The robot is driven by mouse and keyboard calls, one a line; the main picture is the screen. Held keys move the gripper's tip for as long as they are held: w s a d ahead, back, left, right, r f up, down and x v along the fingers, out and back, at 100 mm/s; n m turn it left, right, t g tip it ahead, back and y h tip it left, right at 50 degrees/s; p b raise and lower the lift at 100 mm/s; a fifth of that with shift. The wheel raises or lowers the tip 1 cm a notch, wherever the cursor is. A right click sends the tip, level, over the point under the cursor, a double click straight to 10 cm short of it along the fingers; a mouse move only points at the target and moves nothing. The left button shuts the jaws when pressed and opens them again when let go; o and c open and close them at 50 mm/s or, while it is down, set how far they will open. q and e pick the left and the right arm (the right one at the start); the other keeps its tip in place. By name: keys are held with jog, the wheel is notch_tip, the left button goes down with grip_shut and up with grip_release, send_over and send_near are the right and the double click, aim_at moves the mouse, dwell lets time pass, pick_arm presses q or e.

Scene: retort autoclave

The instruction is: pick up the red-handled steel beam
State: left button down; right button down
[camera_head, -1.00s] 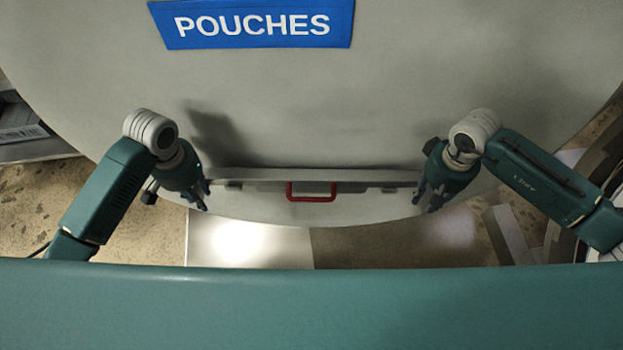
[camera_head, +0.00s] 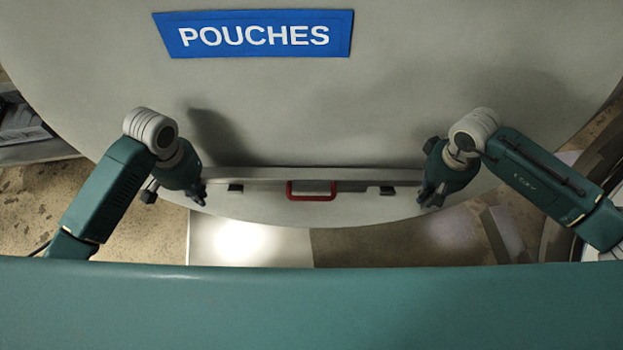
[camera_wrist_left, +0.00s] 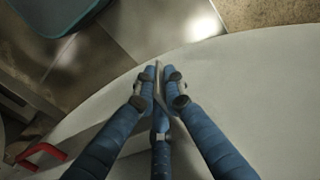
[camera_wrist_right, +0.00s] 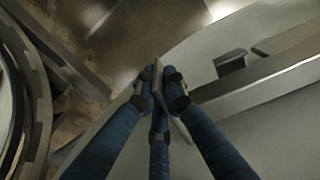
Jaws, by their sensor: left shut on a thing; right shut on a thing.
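My left gripper (camera_head: 199,197) is shut on the beam's left end. My right gripper (camera_head: 431,199) is shut on its right end. In the left wrist view (camera_wrist_left: 158,82) and right wrist view (camera_wrist_right: 158,80), the fingers close around a thin grey edge.
Two small dark brackets (camera_head: 235,188) (camera_head: 387,190) show on the door just below the beam. Grey equipment (camera_head: 25,140) stands at the left, more at the right.

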pick_arm(q)
jog(key=shift+r+p, duration=1.15)
jog(key=shift+r, duration=0.5)
